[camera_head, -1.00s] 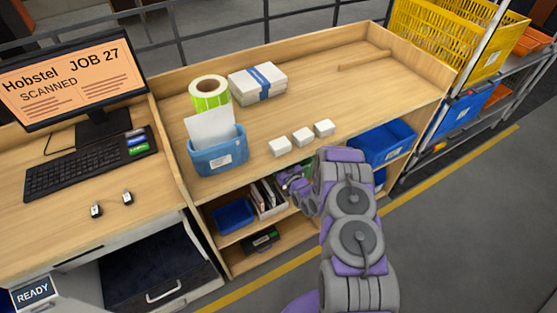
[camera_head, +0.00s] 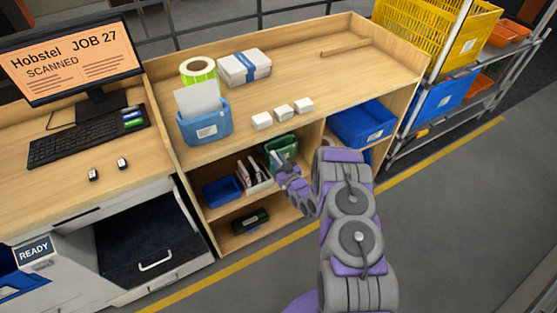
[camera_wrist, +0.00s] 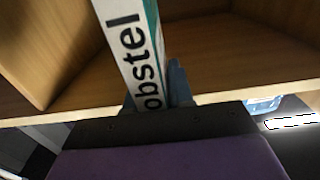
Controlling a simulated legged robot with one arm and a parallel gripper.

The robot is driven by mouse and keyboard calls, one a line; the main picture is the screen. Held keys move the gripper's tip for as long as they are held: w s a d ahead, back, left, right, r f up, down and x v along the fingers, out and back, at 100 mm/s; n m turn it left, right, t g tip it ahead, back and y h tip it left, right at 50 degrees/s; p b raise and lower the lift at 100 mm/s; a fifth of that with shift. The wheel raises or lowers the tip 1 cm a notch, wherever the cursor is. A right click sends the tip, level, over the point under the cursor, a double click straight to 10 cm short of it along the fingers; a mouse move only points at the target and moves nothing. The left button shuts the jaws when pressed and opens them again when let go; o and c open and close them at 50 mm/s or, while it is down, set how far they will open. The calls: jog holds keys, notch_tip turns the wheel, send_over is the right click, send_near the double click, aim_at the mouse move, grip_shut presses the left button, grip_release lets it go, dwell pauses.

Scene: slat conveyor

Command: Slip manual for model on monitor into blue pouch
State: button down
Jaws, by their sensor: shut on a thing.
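The monitor (camera_head: 72,60) reads "Hobstel JOB 27 SCANNED". My gripper (camera_head: 281,166) is in front of the shelf opening under the bench top. It is shut on a manual with a white spine and green side; the spine (camera_wrist: 127,45) shows the letters "obstel" in the wrist view, its first letter cut off. In the head view the manual (camera_head: 283,148) looks like a green piece just beyond my fingers. The blue pouch (camera_head: 206,128) stands upright on the bench top, left of and above my gripper, with a white sheet (camera_head: 196,101) sticking out.
Other booklets (camera_head: 253,172) stand in a holder on the shelf beside a blue tray (camera_head: 222,190). Three small white boxes (camera_head: 283,112) sit on the bench's front edge. A label roll (camera_head: 198,71) and a white stack (camera_head: 244,66) are behind the pouch. The bench's right side is mostly clear.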

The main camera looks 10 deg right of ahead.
jog(key=shift+s+d+r, duration=0.15)
jog(key=shift+d+r, duration=0.05)
jog(key=shift+r, duration=0.5)
jog(key=shift+d+r, duration=0.1)
jog(key=shift+d, duration=0.1)
jog(key=s+r+m+h, duration=0.1)
jog(key=s+r+h, duration=0.1)
jog(key=r, duration=1)
jog(key=s+r+m+h, duration=0.2)
jog(key=s+r+h, duration=0.1)
jog(key=r, duration=0.9)
jog(key=shift+s+r+m+t+h, duration=0.15)
jog(key=shift+s+m+t+h, duration=0.15)
jog(key=shift+t, duration=0.1)
jog(key=shift+r, duration=0.15)
